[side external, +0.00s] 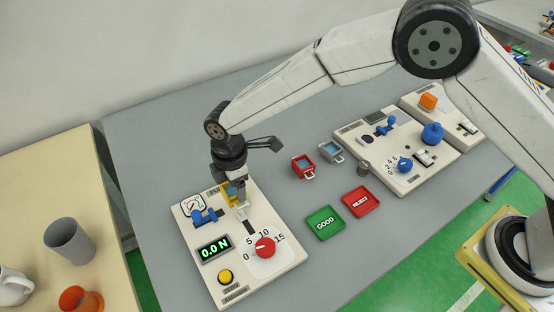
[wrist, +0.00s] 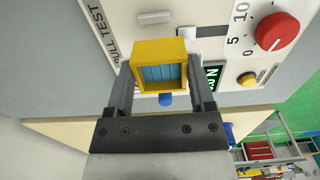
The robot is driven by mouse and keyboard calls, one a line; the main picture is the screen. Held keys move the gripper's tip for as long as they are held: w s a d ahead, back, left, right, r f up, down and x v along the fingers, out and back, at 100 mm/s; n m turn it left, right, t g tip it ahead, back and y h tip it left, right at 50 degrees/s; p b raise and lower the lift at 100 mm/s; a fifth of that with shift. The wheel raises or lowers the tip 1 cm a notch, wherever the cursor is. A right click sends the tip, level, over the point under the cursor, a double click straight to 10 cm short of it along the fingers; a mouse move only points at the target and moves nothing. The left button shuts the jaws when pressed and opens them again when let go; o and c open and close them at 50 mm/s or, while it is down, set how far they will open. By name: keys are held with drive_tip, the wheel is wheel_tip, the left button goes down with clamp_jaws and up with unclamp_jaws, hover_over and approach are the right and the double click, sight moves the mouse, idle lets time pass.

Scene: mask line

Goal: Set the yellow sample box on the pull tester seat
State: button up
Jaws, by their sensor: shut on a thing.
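The yellow sample box (wrist: 157,48) is between the two fingers of my gripper (wrist: 161,74) in the wrist view, with light blue contents showing in its open face. In the side view my gripper (side external: 236,193) points down over the back part of the pull tester (side external: 287,267), and only a bit of the yellow box (side external: 228,191) shows beside it. The tester's panel also shows in the wrist view (wrist: 205,18). A blue part (side external: 205,216) stands on the panel left of my gripper. The seat is not clearly visible, and I cannot tell whether the box touches it.
The tester carries a 0.0 N display (side external: 213,249), a red dial (side external: 265,247) and a yellow button (side external: 225,277). Green (side external: 325,222) and red (side external: 361,201) trays lie to the right, with red (side external: 303,166) and grey (side external: 331,151) boxes behind. Another tester (side external: 400,180) stands further right.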

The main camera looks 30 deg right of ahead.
sight(235, 194)
drive_tip(key=shift+w+a+f, duration=0.1)
drive_tip(key=shift+w+f, duration=0.05)
drive_tip(key=shift+f, duration=1.7)
drive_tip(key=shift+f, duration=0.1)
drive_tip(key=o, duration=1.2)
wheel_tip(235, 194, up, 12)
drive_tip(key=shift+r, duration=0.15)
